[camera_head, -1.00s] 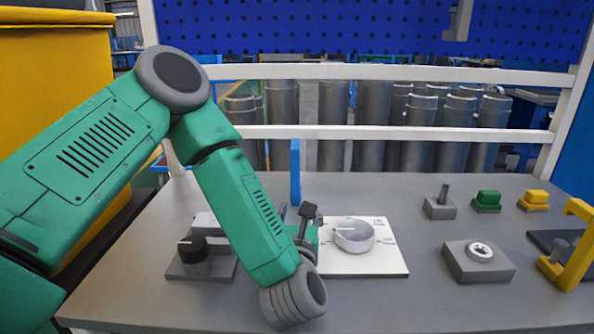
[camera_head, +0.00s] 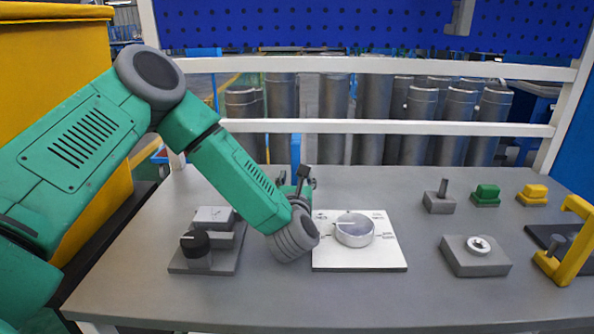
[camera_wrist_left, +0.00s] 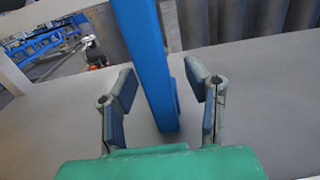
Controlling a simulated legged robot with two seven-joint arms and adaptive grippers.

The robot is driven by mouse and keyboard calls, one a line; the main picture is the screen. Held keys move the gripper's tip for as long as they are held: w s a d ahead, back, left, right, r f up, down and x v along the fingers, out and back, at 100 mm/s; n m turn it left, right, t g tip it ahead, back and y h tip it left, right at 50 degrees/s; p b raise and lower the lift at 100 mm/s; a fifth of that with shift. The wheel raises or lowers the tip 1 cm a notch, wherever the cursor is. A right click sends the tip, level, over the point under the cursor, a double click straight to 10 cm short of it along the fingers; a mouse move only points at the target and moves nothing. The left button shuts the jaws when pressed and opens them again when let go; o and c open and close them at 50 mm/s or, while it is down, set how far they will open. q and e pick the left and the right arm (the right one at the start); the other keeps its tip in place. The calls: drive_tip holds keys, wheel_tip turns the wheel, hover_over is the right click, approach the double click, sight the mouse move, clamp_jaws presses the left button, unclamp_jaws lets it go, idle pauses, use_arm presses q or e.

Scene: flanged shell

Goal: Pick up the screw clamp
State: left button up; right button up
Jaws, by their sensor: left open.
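A blue upright bar (camera_head: 295,155) stands at the back of the bench, seen nearly edge-on; it may be the screw clamp, but no screw shows on it. In the left wrist view, the bar (camera_wrist_left: 147,60) rises between the two fingers of my left gripper (camera_wrist_left: 160,78), with gaps on both sides. The gripper is open and holds nothing. In the head view, my left gripper (camera_head: 297,183) is partly hidden behind its own wrist, just in front of the bar. A yellow C-shaped frame (camera_head: 578,245) with a grey knob stands at the far right. My right gripper is not in view.
A white plate with a round dial (camera_head: 354,230) lies right of my wrist. A grey block with a black knob (camera_head: 196,245) is at left. Grey (camera_head: 476,255), green (camera_head: 486,194) and yellow (camera_head: 533,194) blocks stand at right. A white rail (camera_head: 390,127) runs behind the bench.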

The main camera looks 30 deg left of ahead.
use_arm(q)
drive_tip(key=shift+a, duration=0.1)
drive_tip(key=shift+c, duration=0.4)
drive_tip(key=c, duration=0.7)
clamp_jaws()
